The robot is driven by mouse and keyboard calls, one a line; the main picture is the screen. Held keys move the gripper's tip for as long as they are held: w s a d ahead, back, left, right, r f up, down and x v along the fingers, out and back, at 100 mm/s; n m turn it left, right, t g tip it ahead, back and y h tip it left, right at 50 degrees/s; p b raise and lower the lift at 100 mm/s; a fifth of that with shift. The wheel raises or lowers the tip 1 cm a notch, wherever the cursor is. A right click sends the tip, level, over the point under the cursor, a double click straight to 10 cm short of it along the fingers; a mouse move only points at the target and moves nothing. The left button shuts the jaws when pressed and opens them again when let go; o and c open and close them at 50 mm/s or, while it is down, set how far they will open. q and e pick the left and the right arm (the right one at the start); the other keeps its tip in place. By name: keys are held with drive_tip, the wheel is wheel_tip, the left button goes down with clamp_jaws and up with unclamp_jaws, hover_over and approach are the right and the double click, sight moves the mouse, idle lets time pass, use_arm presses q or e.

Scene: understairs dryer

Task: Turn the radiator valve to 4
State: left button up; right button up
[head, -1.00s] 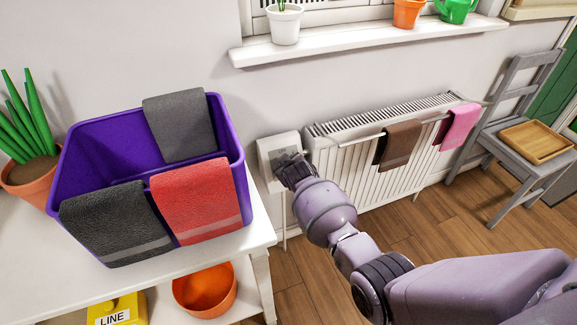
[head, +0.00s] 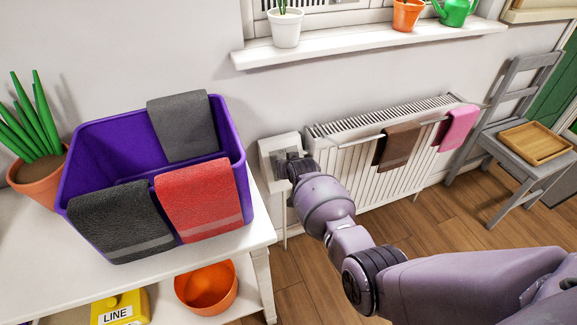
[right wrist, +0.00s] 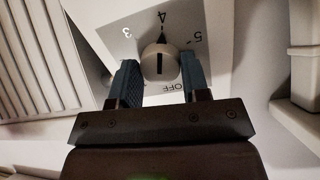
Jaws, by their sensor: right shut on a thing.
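The radiator valve is a round pale knob (right wrist: 159,64) on a pale plate (right wrist: 112,38) marked 3, 4, 5 and OFF in the right wrist view. A dark pointer on the knob's rim points at the 4, and a dark line runs across its face. My right gripper (right wrist: 160,68) has one blue finger on each side of the knob and is shut on it. In the head view the white valve box (head: 268,160) is at the left end of the radiator (head: 375,165), and my right gripper (head: 292,167) covers the knob. My left gripper is not in view.
A purple box (head: 82,165) with towels over its rim stands on a white table (head: 235,245) to the left. A brown towel (head: 400,145) and a pink towel (head: 457,127) hang on the radiator rail. A grey chair (head: 500,140) stands at the right.

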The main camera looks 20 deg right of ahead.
drive_tip(key=shift+r, duration=0.1)
drive_tip(key=o, duration=0.9)
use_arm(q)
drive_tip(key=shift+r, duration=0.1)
use_arm(e)
drive_tip(key=shift+s+r+p, duration=0.3)
drive_tip(key=shift+r, duration=0.1)
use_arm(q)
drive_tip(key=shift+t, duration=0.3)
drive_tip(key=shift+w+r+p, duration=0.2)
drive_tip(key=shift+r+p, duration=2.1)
use_arm(e)
drive_tip(key=shift+v, duration=4.9)
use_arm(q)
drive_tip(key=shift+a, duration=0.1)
